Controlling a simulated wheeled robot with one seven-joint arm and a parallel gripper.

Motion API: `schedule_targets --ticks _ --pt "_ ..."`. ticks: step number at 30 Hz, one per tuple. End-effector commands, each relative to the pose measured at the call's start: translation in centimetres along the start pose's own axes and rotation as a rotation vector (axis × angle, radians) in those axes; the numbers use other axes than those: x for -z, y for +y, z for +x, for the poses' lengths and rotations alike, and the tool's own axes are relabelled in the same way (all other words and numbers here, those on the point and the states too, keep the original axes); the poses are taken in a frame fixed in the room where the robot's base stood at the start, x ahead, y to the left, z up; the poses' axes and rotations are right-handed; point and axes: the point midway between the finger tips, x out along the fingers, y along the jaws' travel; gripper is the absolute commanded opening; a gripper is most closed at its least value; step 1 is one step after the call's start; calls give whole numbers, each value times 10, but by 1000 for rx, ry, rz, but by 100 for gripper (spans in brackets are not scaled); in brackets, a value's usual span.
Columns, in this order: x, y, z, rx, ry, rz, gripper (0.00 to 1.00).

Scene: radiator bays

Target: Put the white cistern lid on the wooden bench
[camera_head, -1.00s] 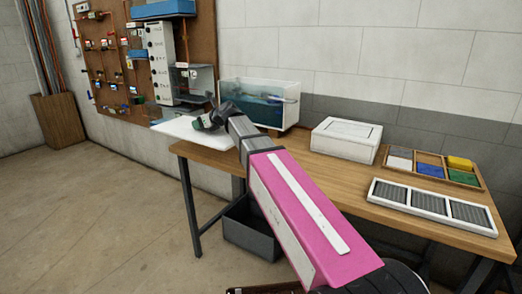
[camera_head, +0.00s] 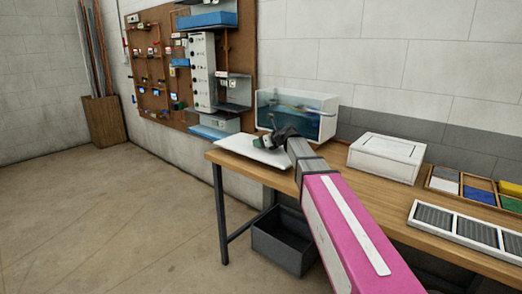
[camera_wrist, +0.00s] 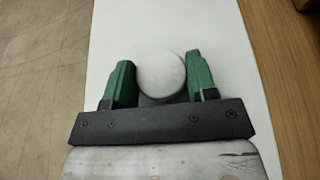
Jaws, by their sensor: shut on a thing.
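The white cistern lid (camera_head: 245,148) is a flat white slab with a round knob (camera_wrist: 160,74). In the head view it lies level at the left end of the wooden bench (camera_head: 385,200); whether it touches the top or hovers just above cannot be told. My gripper (camera_head: 270,142) is over the lid. In the wrist view my gripper's green fingers (camera_wrist: 159,82) stand either side of the knob, shut on it. Bench wood (camera_wrist: 275,50) shows right of the lid there, and floor shows at its left.
An open-topped glass-fronted cistern (camera_head: 297,113) stands behind the lid. A white box (camera_head: 387,157), a compartment tray (camera_head: 475,193) and a grille panel (camera_head: 460,228) occupy the bench's right. A grey bin (camera_head: 283,240) is underneath. Floor at left is clear.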

Motion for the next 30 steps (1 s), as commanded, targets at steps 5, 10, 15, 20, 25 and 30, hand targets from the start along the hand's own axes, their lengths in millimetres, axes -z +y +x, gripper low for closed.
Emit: schedule_targets --ticks 5,10,15,20,25,30 --pt "19 1 8 -1 1 2 15" --pt "34 0 14 0 0 1 15" --pt "34 0 14 0 -1 1 15" --pt "36 0 15 0 -1 1 15" --pt "36 1 15 0 0 0 78" --pt "36 0 15 0 0 0 78"
